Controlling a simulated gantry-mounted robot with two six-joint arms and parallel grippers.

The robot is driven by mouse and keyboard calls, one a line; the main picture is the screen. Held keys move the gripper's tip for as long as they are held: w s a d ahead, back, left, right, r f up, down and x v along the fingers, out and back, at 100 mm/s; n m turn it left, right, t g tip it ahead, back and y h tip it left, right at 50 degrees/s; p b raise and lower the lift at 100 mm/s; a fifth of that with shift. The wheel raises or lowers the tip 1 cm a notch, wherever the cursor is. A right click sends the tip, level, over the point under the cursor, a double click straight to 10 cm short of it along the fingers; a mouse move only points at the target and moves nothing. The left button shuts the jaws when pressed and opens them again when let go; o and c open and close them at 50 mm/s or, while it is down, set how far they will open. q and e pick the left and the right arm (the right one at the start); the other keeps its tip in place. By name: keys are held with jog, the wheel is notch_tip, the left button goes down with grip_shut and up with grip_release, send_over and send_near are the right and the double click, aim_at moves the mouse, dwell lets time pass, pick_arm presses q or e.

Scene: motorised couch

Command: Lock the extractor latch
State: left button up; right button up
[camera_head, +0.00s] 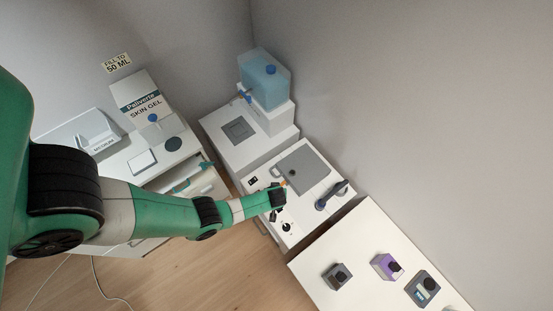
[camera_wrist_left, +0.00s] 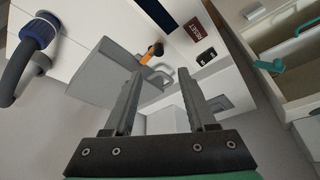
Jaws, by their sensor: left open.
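The extractor is the white unit (camera_head: 262,162) with a grey lid panel (camera_head: 302,163), which also shows in the left wrist view (camera_wrist_left: 108,70). A small orange lever with a black end (camera_wrist_left: 151,54) sits beside the grey panel in the left wrist view; it looks like the latch, but whether it is locked I cannot tell. In the head view it is largely hidden near my gripper. My left gripper (camera_head: 281,200) is over the front of the unit. In the left wrist view its fingers (camera_wrist_left: 161,85) are apart, with nothing between them, and the lever lies beyond them. My right gripper is not seen.
A grey hose with a blue collar (camera_wrist_left: 38,32) rises from the unit. A RESET label (camera_wrist_left: 193,29) and black switch (camera_wrist_left: 206,57) are close by. An open drawer (camera_wrist_left: 300,50) stands at the right in the wrist view. A white table (camera_head: 360,240) holds several small devices.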

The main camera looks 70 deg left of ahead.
pick_arm(q)
jog(key=b+x, duration=1.1)
jog(key=shift+w, duration=0.2)
jog(key=shift+a+f+b, duration=0.2)
jog(key=shift+f+b, duration=0.05)
jog(key=shift+b, duration=0.05)
jog(key=shift+r, duration=0.1)
grip_shut()
